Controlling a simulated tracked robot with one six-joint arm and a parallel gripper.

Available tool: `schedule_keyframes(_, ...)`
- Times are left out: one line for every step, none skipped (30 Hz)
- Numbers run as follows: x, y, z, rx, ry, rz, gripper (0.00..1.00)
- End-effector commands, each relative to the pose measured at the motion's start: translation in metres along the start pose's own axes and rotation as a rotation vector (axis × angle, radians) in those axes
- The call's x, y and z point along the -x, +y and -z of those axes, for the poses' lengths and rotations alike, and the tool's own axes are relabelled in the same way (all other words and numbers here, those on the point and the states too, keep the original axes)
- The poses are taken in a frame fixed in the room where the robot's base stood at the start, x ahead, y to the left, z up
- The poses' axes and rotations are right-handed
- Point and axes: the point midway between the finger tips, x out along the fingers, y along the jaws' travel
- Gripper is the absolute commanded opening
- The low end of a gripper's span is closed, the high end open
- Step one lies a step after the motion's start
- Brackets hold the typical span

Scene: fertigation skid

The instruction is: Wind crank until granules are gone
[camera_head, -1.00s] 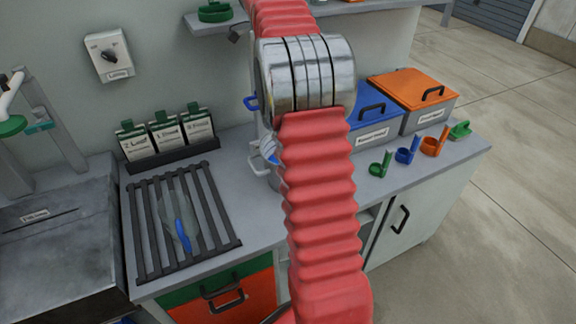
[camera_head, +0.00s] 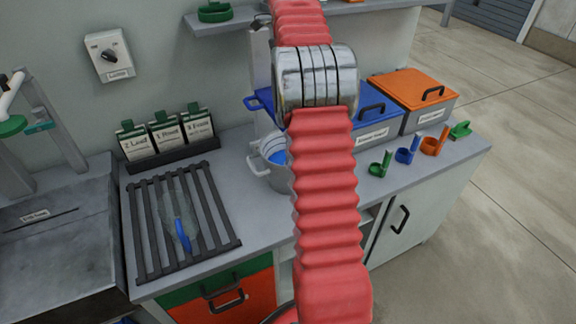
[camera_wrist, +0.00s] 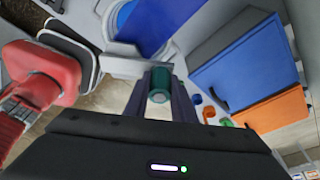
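In the wrist view my gripper (camera_wrist: 160,100) has its two dark fingers on either side of a teal-green cylindrical knob (camera_wrist: 160,82) and appears shut on it. A pale grey bar (camera_wrist: 118,66), seemingly the crank arm, runs left from the knob. In the head view my red arm hides the gripper and the crank. A grey bucket (camera_head: 270,178) with blue inside stands on the counter left of my arm. A blue part (camera_head: 258,102) sticks out above it, beside a grey upright cylinder (camera_head: 259,55). I cannot make out any granules.
A clear jug with a blue handle (camera_head: 182,232) is on the dark rack (camera_head: 147,232). Blue (camera_head: 372,138) and orange-lidded (camera_head: 422,115) bins stand right of my arm, with small coloured scoops (camera_head: 407,152) in front. Cards (camera_head: 166,133) stand at the back left.

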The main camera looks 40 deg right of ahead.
Motion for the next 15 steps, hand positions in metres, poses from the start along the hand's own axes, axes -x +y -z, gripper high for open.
schedule_keyframes(-0.006, 0.001, -0.002, 0.005, 0.006, -0.013, 0.32)
schedule_keyframes(-0.005, 0.001, -0.002, 0.005, 0.006, -0.013, 0.34)
schedule_keyframes(-0.004, 0.001, -0.002, 0.006, 0.006, -0.013, 0.36)
schedule_keyframes(-0.002, 0.001, -0.002, 0.006, 0.006, -0.012, 0.41)
schedule_keyframes(0.0, 0.001, -0.001, 0.006, 0.005, -0.012, 0.44)
schedule_keyframes(0.003, 0.001, -0.001, 0.006, 0.005, -0.011, 0.44)
schedule_keyframes(0.006, 0.001, 0.0, 0.006, 0.005, -0.01, 0.44)
schedule_keyframes(0.008, 0.001, 0.001, 0.005, 0.004, -0.009, 0.44)
schedule_keyframes(0.011, 0.0, 0.002, 0.005, 0.003, -0.008, 0.44)
schedule_keyframes(0.014, 0.0, 0.003, 0.004, 0.003, -0.007, 0.44)
schedule_keyframes(0.016, 0.0, 0.003, 0.004, 0.003, -0.007, 0.44)
schedule_keyframes(0.019, 0.0, 0.004, 0.004, 0.003, -0.006, 0.44)
schedule_keyframes(0.021, 0.0, 0.005, 0.004, 0.002, -0.005, 0.44)
schedule_keyframes(0.024, 0.0, 0.005, 0.003, 0.001, -0.004, 0.44)
schedule_keyframes(0.027, 0.0, 0.006, 0.003, 0.002, -0.004, 0.44)
